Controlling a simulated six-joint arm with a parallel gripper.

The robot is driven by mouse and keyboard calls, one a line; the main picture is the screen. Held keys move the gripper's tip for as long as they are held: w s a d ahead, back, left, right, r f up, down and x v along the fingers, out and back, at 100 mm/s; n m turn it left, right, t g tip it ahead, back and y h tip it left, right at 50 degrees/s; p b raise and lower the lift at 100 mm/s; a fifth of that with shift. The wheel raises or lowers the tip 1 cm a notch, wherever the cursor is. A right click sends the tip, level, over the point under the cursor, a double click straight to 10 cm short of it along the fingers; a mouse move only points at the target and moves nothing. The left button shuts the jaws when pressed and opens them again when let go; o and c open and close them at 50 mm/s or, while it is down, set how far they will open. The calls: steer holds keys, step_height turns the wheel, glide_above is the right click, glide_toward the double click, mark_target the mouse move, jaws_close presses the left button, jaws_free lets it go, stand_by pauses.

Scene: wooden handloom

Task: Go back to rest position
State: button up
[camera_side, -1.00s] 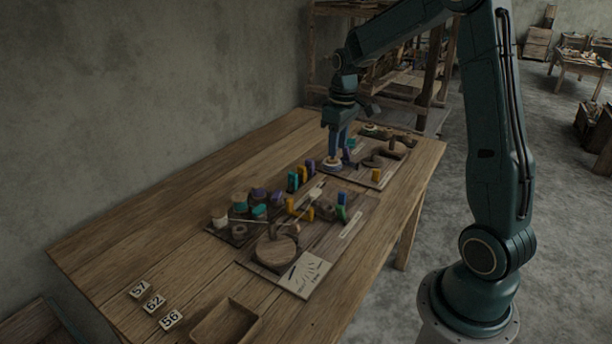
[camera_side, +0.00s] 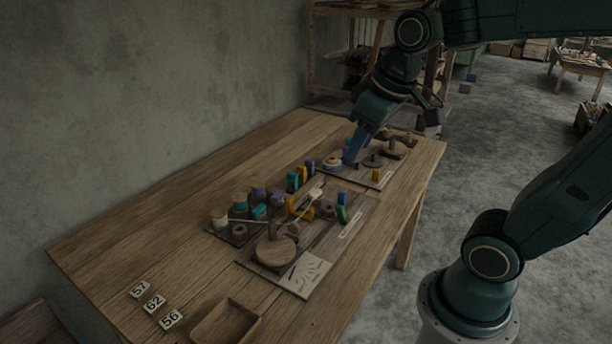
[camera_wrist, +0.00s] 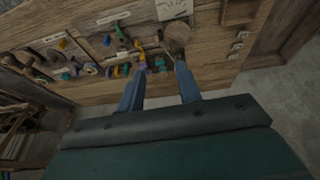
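My gripper (camera_side: 353,152) is tilted in the side view, in front of the far end of the table, with its blue fingers pointing down and left. In the wrist view my gripper (camera_wrist: 157,83) has its two blue fingers well apart, with nothing between them. The wooden table (camera_side: 145,221) lies below, with a far board (camera_side: 359,177) and a near board (camera_side: 330,240). Both boards carry small coloured blocks and round wooden pieces. Part of the far board is hidden behind my gripper in the side view.
Number tiles (camera_side: 155,303) and a wooden tray (camera_side: 224,322) are at the near end of the table. A white card (camera_side: 304,275) lies on the near board. A wooden frame (camera_side: 345,50) stands behind the table. The table's left side is bare.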

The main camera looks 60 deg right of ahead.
steer(key=s+a+t, duration=0.1)
steer(key=s+a, duration=0.2)
steer(key=s, duration=0.4)
steer(key=shift+a+f+y, duration=0.3)
steer(key=shift+a+f, duration=0.05)
steer(key=shift+a, duration=0.05)
stand_by(1.1)
